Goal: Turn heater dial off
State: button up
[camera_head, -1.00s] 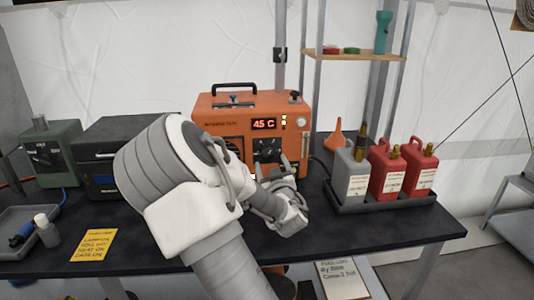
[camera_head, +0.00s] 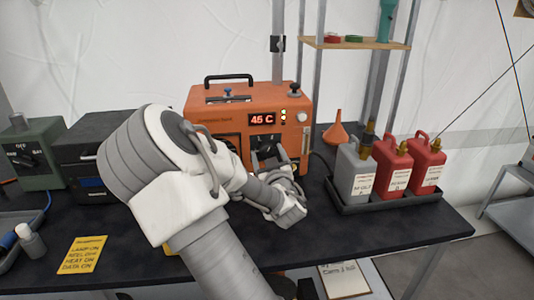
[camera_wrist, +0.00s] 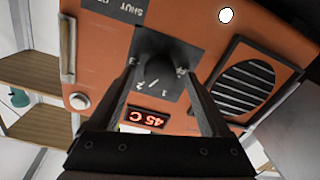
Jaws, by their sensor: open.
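The orange heater (camera_head: 222,119) stands at the back of the dark workbench, and its red display (camera_head: 262,119) reads 45 C. In the wrist view the heater's dark dial (camera_wrist: 157,68) sits on a black plate marked with numbers, with "SHUT" lettering beside it. My gripper (camera_wrist: 160,75) is open, with one finger on each side of the dial. I cannot tell whether the fingers touch it. In the head view my gripper (camera_head: 268,165) is at the heater's front, and the arm hides part of the dial area.
A tray (camera_head: 400,197) with one grey can (camera_head: 354,168) and two red cans (camera_head: 391,165) is right of the heater. An orange funnel (camera_head: 336,135) stands behind. A black box (camera_head: 85,165), a green box (camera_head: 30,155) and a yellow note (camera_head: 83,255) are left.

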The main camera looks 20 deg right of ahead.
grip_shut()
dwell(0.4)
jog(key=shift+n, duration=0.4)
jog(key=n+b, duration=0.1)
jog(key=n, duration=0.3)
jog(key=shift+n, duration=0.4)
jog(key=n, duration=1.2)
jog(key=shift+h, duration=0.3)
jog(key=n, duration=0.5)
jog(key=shift+n, duration=0.4)
